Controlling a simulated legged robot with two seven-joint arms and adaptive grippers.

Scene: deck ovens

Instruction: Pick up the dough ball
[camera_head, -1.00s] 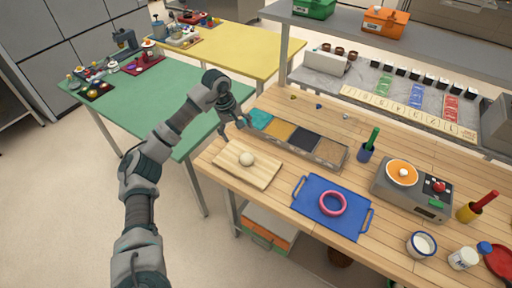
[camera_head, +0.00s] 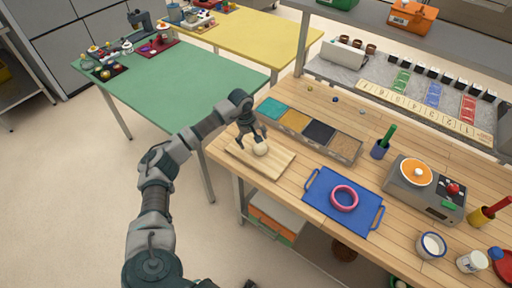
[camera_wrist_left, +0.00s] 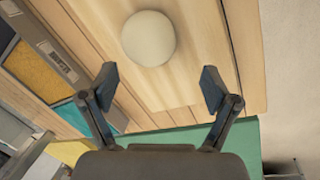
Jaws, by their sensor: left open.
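The dough ball (camera_head: 261,149) is pale and round and sits on a light wooden board (camera_head: 274,168) at the left end of the wooden table. In the left wrist view the dough ball (camera_wrist_left: 149,38) lies ahead of the fingertips, roughly midway between their lines. My left gripper (camera_head: 252,144) is open and empty, just left of the ball and above the board. In the left wrist view its two fingers (camera_wrist_left: 157,88) are spread apart, and the ball is not between them. My right gripper is not in view.
A compartment tray (camera_head: 345,149) with colored fillings lies right behind the board. A blue tray (camera_head: 318,203) with a pink ring (camera_head: 344,198) is to the right. A green table (camera_head: 170,95) stands to the left. A scale (camera_head: 425,188) stands farther right.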

